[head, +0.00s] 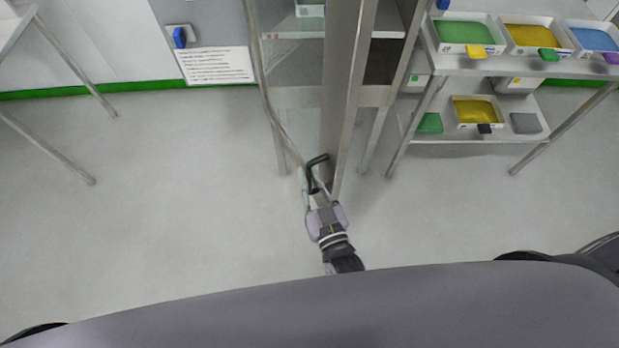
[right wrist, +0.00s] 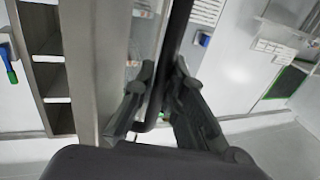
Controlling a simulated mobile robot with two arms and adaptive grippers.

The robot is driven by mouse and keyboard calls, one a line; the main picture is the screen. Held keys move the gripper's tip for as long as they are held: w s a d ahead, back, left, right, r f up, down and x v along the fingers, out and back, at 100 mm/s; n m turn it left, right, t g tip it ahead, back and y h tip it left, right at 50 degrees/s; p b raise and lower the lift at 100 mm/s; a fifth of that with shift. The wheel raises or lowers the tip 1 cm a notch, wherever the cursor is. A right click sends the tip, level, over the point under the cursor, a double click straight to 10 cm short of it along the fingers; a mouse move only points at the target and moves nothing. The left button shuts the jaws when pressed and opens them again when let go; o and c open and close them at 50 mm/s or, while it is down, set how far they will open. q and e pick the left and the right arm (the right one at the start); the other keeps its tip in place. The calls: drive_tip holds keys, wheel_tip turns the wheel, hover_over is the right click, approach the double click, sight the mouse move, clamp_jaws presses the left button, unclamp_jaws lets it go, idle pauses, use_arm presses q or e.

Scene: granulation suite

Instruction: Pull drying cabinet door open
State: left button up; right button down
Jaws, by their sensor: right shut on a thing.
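The drying cabinet (head: 375,95) stands at the top centre of the head view. Its glass door (head: 292,90) stands ajar, swung out toward me, with the wide steel edge (head: 343,90) nearest. Shelf space shows in the gap to the right of that edge. A black bar handle (head: 318,160) sits on the door. My right gripper (head: 314,178) is shut on the handle. In the right wrist view the dark handle (right wrist: 178,40) runs between the two fingers (right wrist: 160,85), beside the steel door frame (right wrist: 84,60). My left gripper is not in view.
A steel rack (head: 480,66) with trays of green, yellow and blue material stands close on the right. A table with thin steel legs (head: 75,65) is at the left. A white notice (head: 215,65) hangs on the wall. The grey floor (head: 180,190) is clear around the arm.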

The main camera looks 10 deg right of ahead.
drive_tip(key=c, duration=1.6)
unclamp_jaws()
drive_tip(key=shift+w, duration=0.1)
drive_tip(key=shift+c, duration=0.2)
drive_tip(key=s+d, duration=0.2)
drive_tip(key=s, duration=1)
drive_tip(key=shift+c, duration=0.2)
